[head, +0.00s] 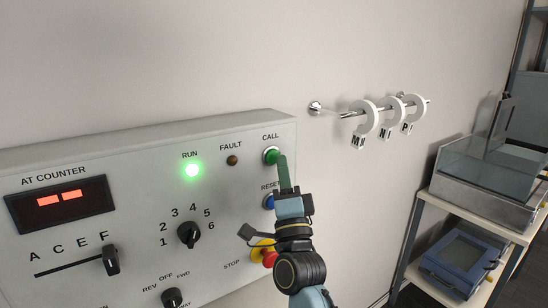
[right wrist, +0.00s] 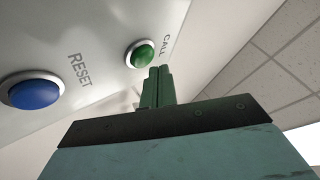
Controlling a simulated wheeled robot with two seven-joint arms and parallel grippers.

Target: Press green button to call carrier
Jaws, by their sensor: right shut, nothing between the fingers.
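The green CALL button (head: 271,155) sits at the upper right of the grey control panel (head: 120,150). It also shows in the right wrist view (right wrist: 140,54), with a metal ring around it. My right gripper (head: 283,158) is shut and empty, its green fingertips at the right edge of the button in the head view. In the right wrist view the fingertips (right wrist: 160,70) are just beside the button; I cannot tell whether they touch it. My left gripper is not in view.
The blue RESET button (right wrist: 36,91) is below CALL. A red stop button (head: 270,257) is partly hidden by my right arm. The RUN lamp (head: 192,170) glows green. A wall rail (head: 355,114) holds lettered rings. A shelf (head: 470,220) stands at right.

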